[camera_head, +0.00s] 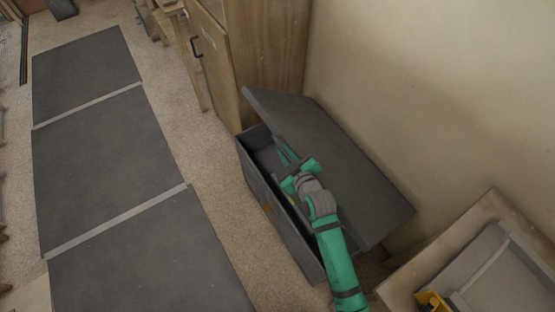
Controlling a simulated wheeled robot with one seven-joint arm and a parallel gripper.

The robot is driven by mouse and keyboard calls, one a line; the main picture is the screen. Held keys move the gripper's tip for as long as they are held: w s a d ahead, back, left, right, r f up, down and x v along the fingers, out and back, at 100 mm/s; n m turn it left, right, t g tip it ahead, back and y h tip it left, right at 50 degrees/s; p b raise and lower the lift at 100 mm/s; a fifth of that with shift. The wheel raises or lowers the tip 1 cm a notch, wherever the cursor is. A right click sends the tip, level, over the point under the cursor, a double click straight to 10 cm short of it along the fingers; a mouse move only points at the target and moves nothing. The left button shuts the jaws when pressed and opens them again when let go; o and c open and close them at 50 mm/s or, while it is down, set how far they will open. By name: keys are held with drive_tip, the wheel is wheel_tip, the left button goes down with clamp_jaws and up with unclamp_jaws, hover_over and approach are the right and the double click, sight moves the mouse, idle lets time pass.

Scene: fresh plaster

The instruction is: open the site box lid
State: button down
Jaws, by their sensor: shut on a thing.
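The site box (262,190) is a long dark grey box on the floor, near the wall. Its flat grey lid (335,155) is raised at a slant, leaving a gap above the near left wall through which part of the inside shows. My gripper (287,153), green with grey parts, reaches in from the bottom at the lid's left edge, over the box opening. It is shut on the lid, though the exact contact is small and partly hidden by my wrist.
A wooden cabinet (270,55) with a dark handle stands just beyond the box. The plaster wall (430,90) is close on the right. A wooden-edged table (405,285) with a grey tray is at lower right. Grey mats (105,160) cover the floor at left.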

drive_tip(key=shift+w+d+r, duration=0.25)
drive_tip(key=shift+d+r, duration=0.15)
drive_tip(key=shift+d, duration=0.05)
drive_tip(key=c, duration=2.1)
unclamp_jaws()
drive_tip(key=shift+a, duration=0.1)
drive_tip(key=shift+r, duration=0.1)
drive_tip(key=s+r, duration=0.8)
drive_tip(key=s, duration=0.1)
drive_tip(key=s+r, duration=0.4)
drive_tip(key=s, duration=0.1)
drive_tip(key=shift+r, duration=0.4)
